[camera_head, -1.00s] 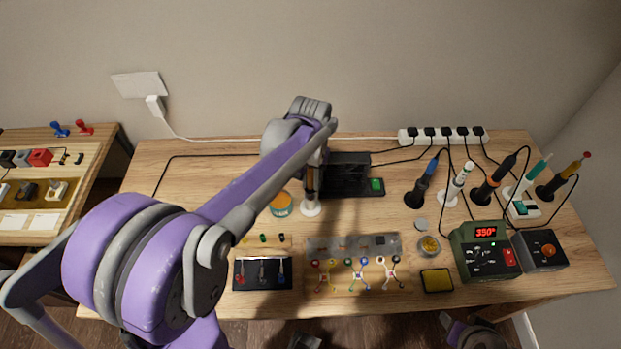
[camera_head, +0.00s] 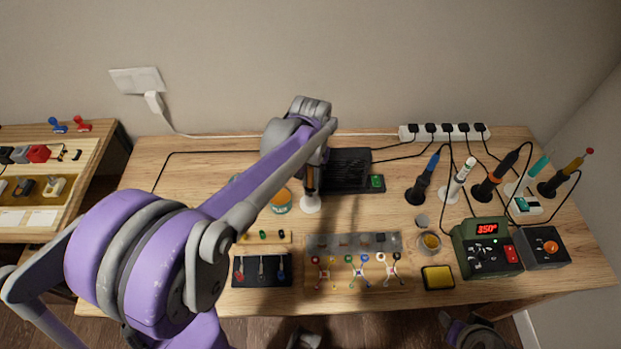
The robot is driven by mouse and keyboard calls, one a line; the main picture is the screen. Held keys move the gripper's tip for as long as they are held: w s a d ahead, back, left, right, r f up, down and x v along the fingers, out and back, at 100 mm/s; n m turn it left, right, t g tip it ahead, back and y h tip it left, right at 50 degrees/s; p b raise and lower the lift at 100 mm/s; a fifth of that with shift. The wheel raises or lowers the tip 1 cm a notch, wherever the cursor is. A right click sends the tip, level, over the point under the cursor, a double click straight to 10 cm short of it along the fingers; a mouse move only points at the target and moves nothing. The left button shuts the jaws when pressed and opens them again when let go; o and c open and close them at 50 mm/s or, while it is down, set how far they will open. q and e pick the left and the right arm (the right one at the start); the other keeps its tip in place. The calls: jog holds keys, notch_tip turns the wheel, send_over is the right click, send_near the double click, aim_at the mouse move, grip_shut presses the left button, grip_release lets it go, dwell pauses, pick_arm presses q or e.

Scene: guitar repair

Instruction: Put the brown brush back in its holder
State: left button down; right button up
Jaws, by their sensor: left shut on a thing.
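My left gripper (camera_head: 313,160) points down over the back middle of the workbench, its fingers partly hidden by my own forearm. It is shut on the brown brush (camera_head: 310,180), a short brown upright piece of which shows below the fingers. The brush stands directly above a white round-based holder (camera_head: 310,205). From this angle I cannot tell whether its lower end is inside the holder or just over it.
An orange-and-teal tin (camera_head: 281,203) stands close left of the holder, and a black box with a green switch (camera_head: 350,172) close behind right. Several corded tools in stands, a soldering station (camera_head: 486,249) and a yellow sponge (camera_head: 437,278) fill the right. The bench's left is mostly clear.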

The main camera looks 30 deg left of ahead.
pick_arm(q)
jog(key=shift+f, duration=0.1)
jog(key=shift+f+b, duration=0.6)
jog(key=shift+f, duration=0.15)
jog(key=shift+c, duration=0.2)
grip_release()
dwell(0.5)
